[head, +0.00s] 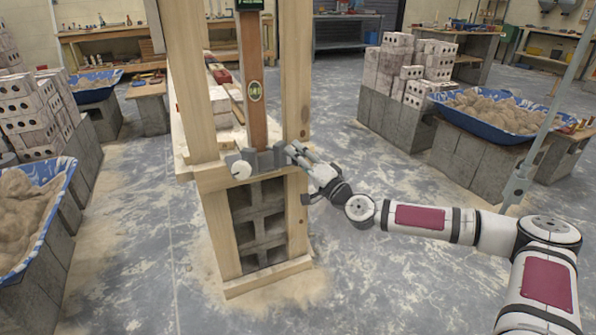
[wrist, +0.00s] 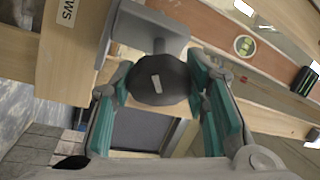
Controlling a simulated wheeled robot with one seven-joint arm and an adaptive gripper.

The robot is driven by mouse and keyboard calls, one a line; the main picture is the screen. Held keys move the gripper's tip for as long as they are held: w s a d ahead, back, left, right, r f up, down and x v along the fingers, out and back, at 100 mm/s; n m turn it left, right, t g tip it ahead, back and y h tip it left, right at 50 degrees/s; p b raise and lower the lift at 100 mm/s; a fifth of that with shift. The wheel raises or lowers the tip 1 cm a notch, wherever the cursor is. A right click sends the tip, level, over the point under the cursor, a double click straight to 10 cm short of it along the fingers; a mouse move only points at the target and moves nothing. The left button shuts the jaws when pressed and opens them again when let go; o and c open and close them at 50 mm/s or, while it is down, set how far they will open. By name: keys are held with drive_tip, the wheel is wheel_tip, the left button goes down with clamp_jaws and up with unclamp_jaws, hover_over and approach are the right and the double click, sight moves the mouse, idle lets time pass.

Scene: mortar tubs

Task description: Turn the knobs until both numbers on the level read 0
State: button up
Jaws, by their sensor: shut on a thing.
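The level, a tall reddish-brown board (head: 255,95) with a round green-and-yellow badge, stands upright in a wooden frame. Its dark display with green marks (head: 249,4) is cut by the top edge; it also shows in the wrist view (wrist: 304,80). The numbers are too small to read. A pale round knob (head: 241,170) faces forward at the left of the grey bracket (head: 262,158). In the wrist view a dark faceted knob (wrist: 160,82) with a pale mark sits between the teal finger pads. My gripper (head: 291,151) is shut on it at the bracket's right side.
The wooden frame's posts (head: 296,70) stand close on both sides of the level, above grey blocks. Blue-lined tubs of mortar (head: 490,112) stand at right and left, with stacked white bricks behind. The floor in front of the frame is open.

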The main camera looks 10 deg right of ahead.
drive_tip(key=n+b, duration=0.2)
drive_tip(key=n+y+b, duration=0.1)
drive_tip(key=n+b, duration=0.1)
drive_tip(key=b, duration=0.1)
drive_tip(key=shift+f+y+b, duration=0.3)
drive_tip(key=n+y+b, duration=0.1)
drive_tip(key=b, duration=0.1)
drive_tip(key=n+b, duration=0.2)
drive_tip(key=shift+r+n+y+b, duration=0.2)
drive_tip(key=shift+n+y+b, duration=0.1)
drive_tip(key=shift+y, duration=0.1)
drive_tip(key=shift+r+n, duration=0.1)
drive_tip(key=shift+n, duration=0.2)
drive_tip(key=o, duration=1.2)
drive_tip(key=v, duration=1.2)
